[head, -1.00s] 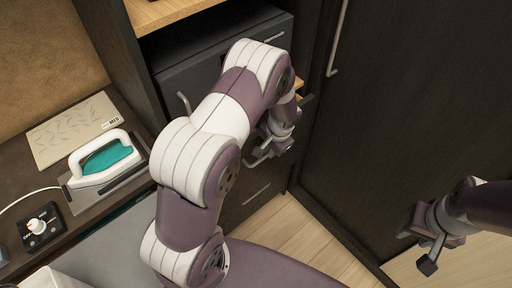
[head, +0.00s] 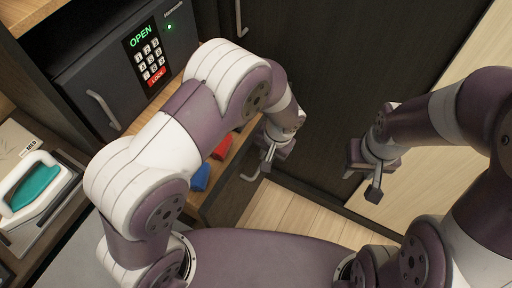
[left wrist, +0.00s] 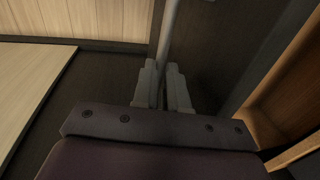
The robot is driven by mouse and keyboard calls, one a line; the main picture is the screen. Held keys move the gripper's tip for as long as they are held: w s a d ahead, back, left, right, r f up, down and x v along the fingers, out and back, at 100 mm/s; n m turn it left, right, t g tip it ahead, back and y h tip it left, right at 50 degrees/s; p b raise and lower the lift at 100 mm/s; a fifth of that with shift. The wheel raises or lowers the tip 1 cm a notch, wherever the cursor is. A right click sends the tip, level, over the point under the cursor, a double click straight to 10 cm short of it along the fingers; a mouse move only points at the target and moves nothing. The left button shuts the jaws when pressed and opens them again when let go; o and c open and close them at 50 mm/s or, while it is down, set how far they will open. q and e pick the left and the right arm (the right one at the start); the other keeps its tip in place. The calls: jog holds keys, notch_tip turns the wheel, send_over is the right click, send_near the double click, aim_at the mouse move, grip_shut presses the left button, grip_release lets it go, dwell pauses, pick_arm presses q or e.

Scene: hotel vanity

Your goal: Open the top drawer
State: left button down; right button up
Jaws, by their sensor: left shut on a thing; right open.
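The top drawer (head: 232,195) has a dark front and light wood sides, and stands pulled out below the black safe. A red thing (head: 220,151) and a blue thing (head: 200,178) show inside it, partly hidden by my left arm. My left gripper (head: 268,160) is at the drawer front, shut on its grey bar handle (head: 250,177). In the left wrist view the handle (left wrist: 170,30) runs between the closed fingers (left wrist: 165,88), with the drawer's wood interior (left wrist: 290,105) at the right. My right gripper (head: 372,178) is open and empty, away from the drawer.
The safe (head: 80,75) has a keypad with green "OPEN" text and a grey handle. A white and teal iron (head: 35,188) stands at the left. A tall dark door (head: 330,90) with a bar handle is behind the grippers. Light wood floor (head: 290,212) lies below.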

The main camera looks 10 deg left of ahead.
pick_arm(q)
jog(key=shift+d, duration=0.35)
jog(key=c, duration=1.2)
grip_release()
jog(key=shift+s, duration=0.1)
jog(key=shift+o, duration=0.2)
notch_tip(320, 180, up, 13)
jog(key=d, duration=0.2)
jog(key=shift+s+f, duration=0.2)
jog(key=shift+s, duration=0.25)
jog(key=shift+d, duration=0.1)
jog(key=s+a+r+n, duration=0.1)
jog(key=s+a, duration=0.1)
jog(key=a, duration=0.4)
jog(key=s+a+r+n+h+p, duration=0.1)
jog(key=s+a+n, duration=0.1)
jog(key=a, duration=0.4)
jog(key=s+a+n+h, duration=0.1)
jog(key=s+a, duration=0.3)
jog(key=a, duration=0.3)
jog(key=shift+s+r+t, duration=0.25)
jog(key=shift+r+t, duration=0.05)
jog(key=shift+r, duration=0.1)
